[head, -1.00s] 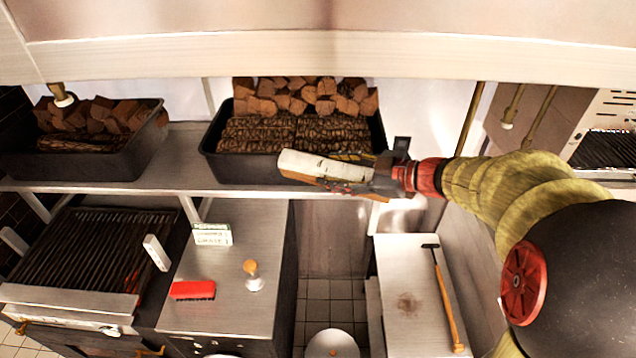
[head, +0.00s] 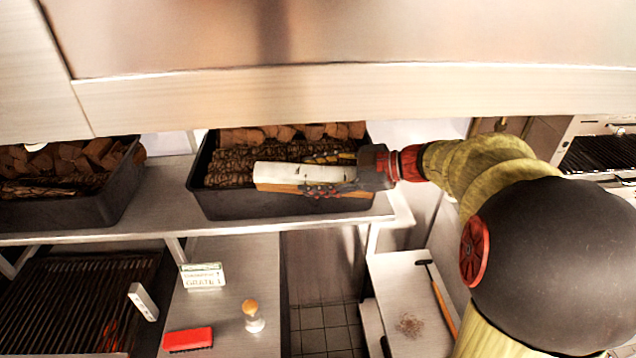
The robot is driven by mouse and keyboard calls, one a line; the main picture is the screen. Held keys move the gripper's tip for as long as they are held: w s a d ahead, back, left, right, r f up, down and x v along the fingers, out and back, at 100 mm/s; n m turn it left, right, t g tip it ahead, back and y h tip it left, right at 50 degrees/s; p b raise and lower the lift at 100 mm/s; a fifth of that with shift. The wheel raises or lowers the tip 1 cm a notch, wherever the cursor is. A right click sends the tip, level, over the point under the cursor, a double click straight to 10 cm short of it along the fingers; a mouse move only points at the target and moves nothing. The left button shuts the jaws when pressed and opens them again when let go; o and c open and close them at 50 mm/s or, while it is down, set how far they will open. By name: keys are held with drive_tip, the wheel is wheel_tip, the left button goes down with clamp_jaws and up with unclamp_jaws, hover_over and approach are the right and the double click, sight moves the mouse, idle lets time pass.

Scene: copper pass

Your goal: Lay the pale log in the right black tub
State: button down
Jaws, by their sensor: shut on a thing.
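The pale log (head: 292,172) has white bark and a split tan underside. My gripper (head: 335,175) is shut on its right part, with the log lying roughly level across the picture. The log is over the front right part of the right black tub (head: 250,206). Dark bark logs (head: 228,170) and brown split wood pieces (head: 275,132) fill the tub behind and left of it. I cannot tell whether the pale log touches the wood beneath it.
The left black tub (head: 68,212) holds more wood on the same steel shelf (head: 166,184). A pale overhead ledge (head: 330,92) cuts across above the tubs. Below stand a grill (head: 70,300), a red brush (head: 188,340) and a worktop with a wooden-handled tool (head: 445,308).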

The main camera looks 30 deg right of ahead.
drive_tip(key=shift+w+d+f, duration=0.45)
drive_tip(key=shift+w+f, duration=0.4)
drive_tip(key=shift+w, duration=2.05)
drive_tip(key=shift+w+d+f, duration=0.5)
drive_tip(key=shift+w+f, duration=0.35)
drive_tip(key=shift+w, duration=2.1)
drive_tip(key=shift+w+d+f, duration=0.45)
drive_tip(key=shift+w+f, duration=0.4)
drive_tip(key=shift+w, duration=2.05)
drive_tip(key=c, duration=1)
unclamp_jaws()
drive_tip(key=shift+o, duration=0.8)
drive_tip(key=shift+s+f, duration=0.1)
drive_tip(key=shift+f, duration=0.05)
drive_tip(key=v, duration=1.2)
